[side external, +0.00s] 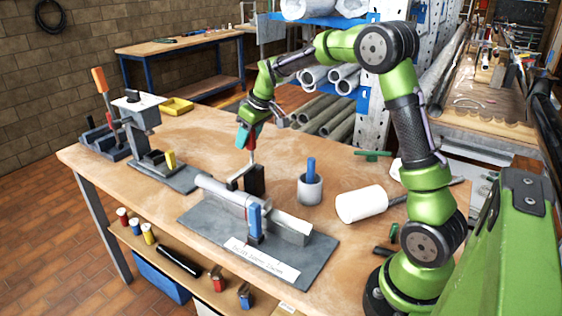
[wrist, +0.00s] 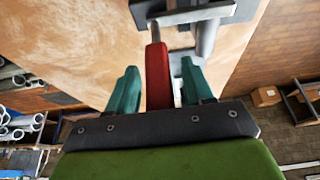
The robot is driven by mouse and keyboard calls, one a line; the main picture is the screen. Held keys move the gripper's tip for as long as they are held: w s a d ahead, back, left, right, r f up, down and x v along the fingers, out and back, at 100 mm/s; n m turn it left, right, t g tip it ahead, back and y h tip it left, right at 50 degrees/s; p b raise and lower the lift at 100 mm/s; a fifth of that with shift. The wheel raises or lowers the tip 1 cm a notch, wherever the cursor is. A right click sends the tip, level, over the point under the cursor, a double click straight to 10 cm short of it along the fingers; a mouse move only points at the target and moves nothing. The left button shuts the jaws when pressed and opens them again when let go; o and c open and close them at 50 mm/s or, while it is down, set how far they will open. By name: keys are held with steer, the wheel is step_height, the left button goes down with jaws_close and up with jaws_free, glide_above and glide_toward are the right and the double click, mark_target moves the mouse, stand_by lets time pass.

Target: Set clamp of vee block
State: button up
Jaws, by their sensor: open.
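The vee block (side external: 292,232) stands on a grey base plate (side external: 310,262) with a white label, and a grey pipe (side external: 218,192) lies along it. Behind the pipe stands a black clamp body (side external: 255,182); its metal lever rises upright to a red handle (side external: 251,142). My gripper (wrist: 158,66) has teal fingers and is open. In the wrist view the red handle (wrist: 158,80) stands between the fingers, with a gap on each side. A blue upright piece (side external: 255,222) stands at the front of the vee block. The clamp's contact with the pipe is hard to make out.
A grey cup (side external: 310,190) with a blue-handled item stands right of the clamp. A white cylinder (side external: 361,204) lies further right. Another fixture (side external: 140,125) stands at the left, near a yellow tray (side external: 177,106). The wooden table (side external: 215,130) is clear behind the clamp.

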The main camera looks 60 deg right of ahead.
steer(key=shift+f, duration=0.1)
jaws_close()
stand_by(0.3)
steer(key=shift+d, duration=0.1)
steer(key=shift+d+y, duration=0.6)
steer(key=d+f+m+t+y, duration=0.1)
steer(key=d+f+m+y, duration=0.2)
steer(key=y, duration=0.9)
steer(key=shift+d+f, duration=1.5)
steer(key=shift+d, duration=0.7)
